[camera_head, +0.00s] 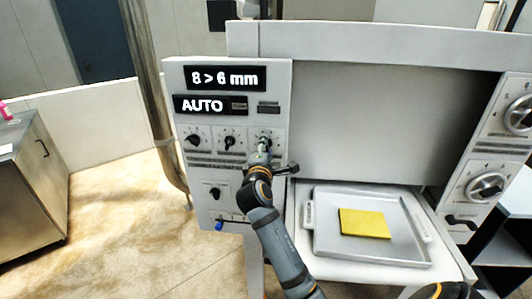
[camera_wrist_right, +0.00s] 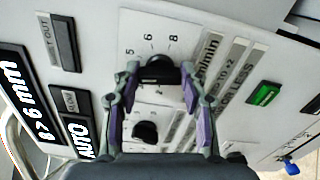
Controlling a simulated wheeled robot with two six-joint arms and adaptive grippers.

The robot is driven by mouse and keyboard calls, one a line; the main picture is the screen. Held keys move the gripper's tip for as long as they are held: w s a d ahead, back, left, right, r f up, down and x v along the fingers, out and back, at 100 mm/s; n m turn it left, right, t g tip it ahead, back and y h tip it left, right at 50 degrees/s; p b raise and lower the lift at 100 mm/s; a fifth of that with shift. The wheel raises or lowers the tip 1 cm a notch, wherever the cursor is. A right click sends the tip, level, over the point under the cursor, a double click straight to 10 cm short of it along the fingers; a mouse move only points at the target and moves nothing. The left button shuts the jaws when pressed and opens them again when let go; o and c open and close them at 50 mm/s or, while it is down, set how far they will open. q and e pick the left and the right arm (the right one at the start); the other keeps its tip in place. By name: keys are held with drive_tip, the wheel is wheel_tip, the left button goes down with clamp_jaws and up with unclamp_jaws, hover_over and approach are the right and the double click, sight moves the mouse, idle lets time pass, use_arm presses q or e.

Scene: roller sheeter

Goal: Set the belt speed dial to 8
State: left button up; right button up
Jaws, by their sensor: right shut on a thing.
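The control panel (camera_head: 183,107) has a row of three dials near its middle. My right gripper (camera_head: 264,146) is at the rightmost dial of that row and mostly hides it. In the right wrist view my right gripper (camera_wrist_right: 160,72) has its purple-padded fingers on either side of a black dial (camera_wrist_right: 156,66), shut on it. The numbers 5, 6 and 8 show around this dial, and "m/min" is printed beside it. I cannot make out its pointer. Another black dial (camera_wrist_right: 145,131) of the row shows between the fingers, nearer the palm. My left gripper is not in view.
The panel displays (camera_head: 224,78) read "8 > 6 mm" and "AUTO". A tray (camera_head: 317,248) with a yellow slab (camera_head: 365,223) lies right of my right arm. A black lever (camera_head: 286,170) sits close to the gripper. Larger dials are on the far right panel (camera_head: 483,146).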

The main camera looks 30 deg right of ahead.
drive_tip(key=shift+w+a+f+m+b, duration=0.1)
drive_tip(key=shift+m+b, duration=3.75)
drive_tip(key=shift+m, duration=1.65)
drive_tip(key=shift+f+m+b, duration=0.1)
drive_tip(key=shift+m+b, duration=3.7)
drive_tip(key=shift+m, duration=1.7)
drive_tip(key=shift+r, duration=0.1)
drive_tip(key=o, duration=1.1)
drive_tip(key=shift+o, duration=0.2)
drive_tip(key=shift+r, duration=0.1)
